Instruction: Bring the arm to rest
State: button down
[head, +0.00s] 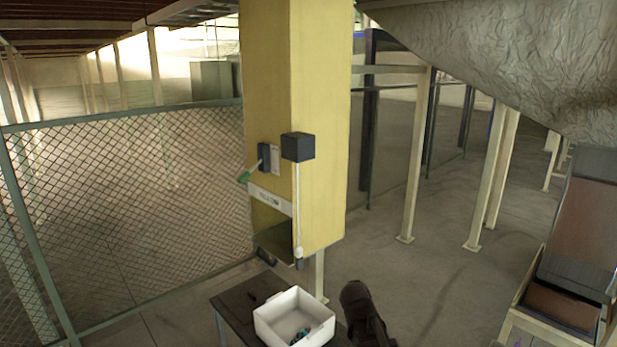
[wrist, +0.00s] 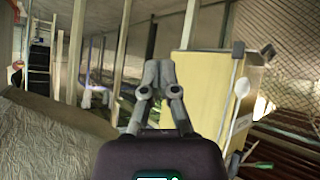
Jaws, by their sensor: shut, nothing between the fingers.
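My gripper (wrist: 158,73) shows in the middle of the wrist view. Its two grey fingers meet at the tips, and nothing is between them. It is in free space, with the yellow column (wrist: 200,85) behind and to the right of the fingers. In the head view a dark part of my arm (head: 362,312) rises at the bottom, just right of the white box (head: 268,322). The fingertips cannot be made out there.
The white box holds small dark and teal items and stands on a dark table (head: 232,303). The yellow column (head: 322,120) stands behind. A mesh fence (head: 130,200) is at left, a brown rack (head: 580,235) at right. Open floor (head: 400,285) lies between posts.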

jog(key=s+f+g+b, duration=0.1)
jog(key=s+f+g, duration=0.2)
jog(key=s, duration=0.4)
jog(key=s+d+f+g+y+b, duration=0.1)
jog(key=s+f+g+b, duration=0.1)
jog(key=s+f, duration=0.3)
jog(key=s+d+f+g+y+b, duration=0.1)
jog(key=s+f+g, duration=0.3)
jog(key=s, duration=0.5)
jog(key=shift+s+d+g+b, duration=0.25)
jog(key=shift+g+b, duration=0.15)
jog(key=shift+g, duration=0.1)
